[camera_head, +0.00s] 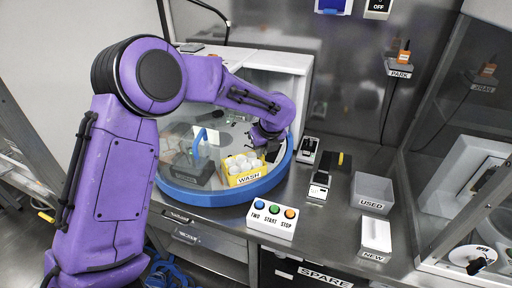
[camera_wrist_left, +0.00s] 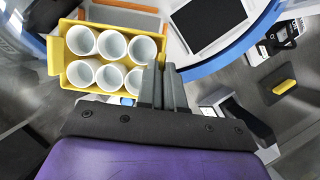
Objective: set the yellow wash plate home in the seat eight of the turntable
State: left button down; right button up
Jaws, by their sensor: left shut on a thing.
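The yellow wash plate (camera_head: 246,179), labelled WASH and filled with several white cups, is at the front of the blue-rimmed turntable (camera_head: 222,200). My left gripper (camera_head: 264,138) reaches over the turntable at the plate's right end. In the left wrist view the plate (camera_wrist_left: 57,56) lies beside the fingers (camera_wrist_left: 165,68), which are shut at its right end. The contact itself is hidden. The turntable's blue rim (camera_wrist_left: 240,48) curves beyond the fingers. I cannot tell which seat is number eight, or whether the plate rests in one. My right gripper is out of view.
A dark rack (camera_head: 190,172) is left of the plate on the turntable. A button box (camera_head: 272,220) stands in front. The USED bin (camera_head: 373,192), NEW box (camera_head: 376,238) and small devices (camera_head: 319,187) are to the right. An orange-edged grey area (camera_wrist_left: 125,18) adjoins the plate.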

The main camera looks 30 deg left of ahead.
pick_arm(q)
jog(key=a, duration=0.2)
jog(key=w+a, duration=0.1)
jog(key=shift+w+a+r+p, duration=0.1)
jog(key=shift+a+r+p, duration=0.15)
jog(key=shift+p, duration=0.15)
notch_tip(320, 180, down, 4)
jog(key=shift+w+d+r+p, duration=0.15)
jog(key=shift+r+p, duration=0.1)
jog(key=shift+p, duration=0.35)
jog(key=shift+f, duration=0.1)
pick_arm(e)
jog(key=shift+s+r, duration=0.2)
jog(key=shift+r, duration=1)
pick_arm(q)
jog(key=c, duration=1.7)
grip_release()
jog(key=shift+f, duration=0.1)
jog(key=o, duration=0.4)
jog(key=b+v, duration=0.1)
jog(key=v, duration=1.1)
jog(key=shift+b, duration=0.35)
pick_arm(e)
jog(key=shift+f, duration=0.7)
